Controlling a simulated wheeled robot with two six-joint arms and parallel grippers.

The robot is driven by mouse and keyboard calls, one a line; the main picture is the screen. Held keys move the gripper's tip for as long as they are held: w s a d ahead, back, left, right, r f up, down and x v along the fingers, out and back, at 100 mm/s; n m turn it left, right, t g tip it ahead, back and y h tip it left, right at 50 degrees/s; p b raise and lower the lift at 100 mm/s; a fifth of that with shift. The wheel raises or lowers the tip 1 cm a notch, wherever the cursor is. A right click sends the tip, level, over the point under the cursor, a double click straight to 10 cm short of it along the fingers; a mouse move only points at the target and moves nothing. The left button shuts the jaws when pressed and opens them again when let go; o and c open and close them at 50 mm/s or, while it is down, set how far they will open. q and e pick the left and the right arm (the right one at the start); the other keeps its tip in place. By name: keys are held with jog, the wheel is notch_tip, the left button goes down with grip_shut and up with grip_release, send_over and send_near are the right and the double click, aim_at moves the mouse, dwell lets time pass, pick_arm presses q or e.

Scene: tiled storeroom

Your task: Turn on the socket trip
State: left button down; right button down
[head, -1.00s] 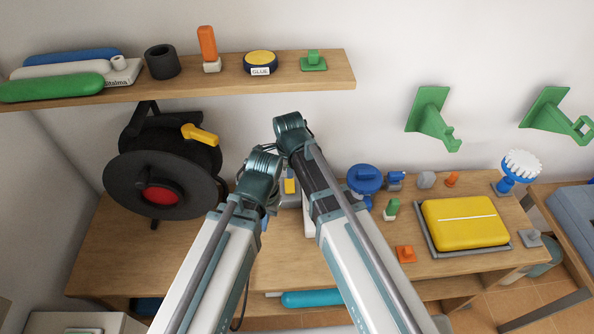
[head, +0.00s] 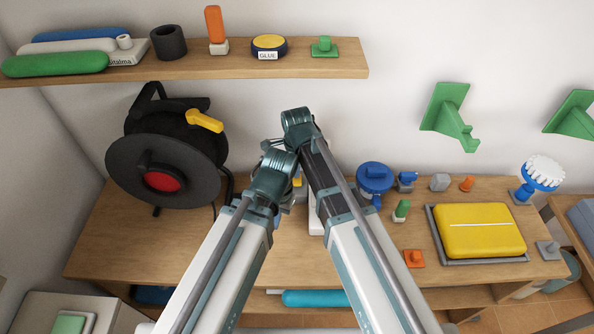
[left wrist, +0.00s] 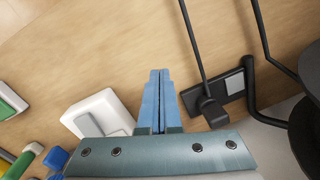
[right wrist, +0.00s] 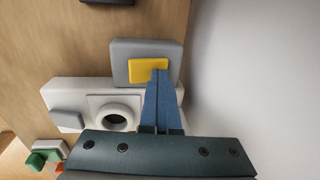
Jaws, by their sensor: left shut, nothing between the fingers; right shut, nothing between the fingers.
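A white unit with a round socket hole and a grey button (right wrist: 110,105) lies on the bench in the right wrist view. Against it is a grey block (right wrist: 122,50) bearing a yellow switch piece (right wrist: 145,68). Which part is the socket trip is not labelled. My right gripper (right wrist: 158,74) is shut and empty, its tips overlapping the yellow piece's edge; contact cannot be told. My left gripper (left wrist: 160,74) is shut and empty over the bench, between a white block (left wrist: 98,112) and a black plug (left wrist: 212,110). In the head view my arms mostly hide this area.
A black cable reel (head: 165,160) stands on the bench (head: 115,235) at left. Blue, grey and orange small items and a yellow case (head: 480,230) stand at right. A wall shelf (head: 200,67) runs above; green brackets (head: 448,115) stick out of the wall at right.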

jog(key=shift+s, duration=0.3)
jog(key=shift+s, duration=0.65)
pick_arm(q)
jog(key=shift+r, duration=0.15)
pick_arm(e)
jog(key=shift+w+r, duration=0.1)
jog(key=shift+r, duration=0.05)
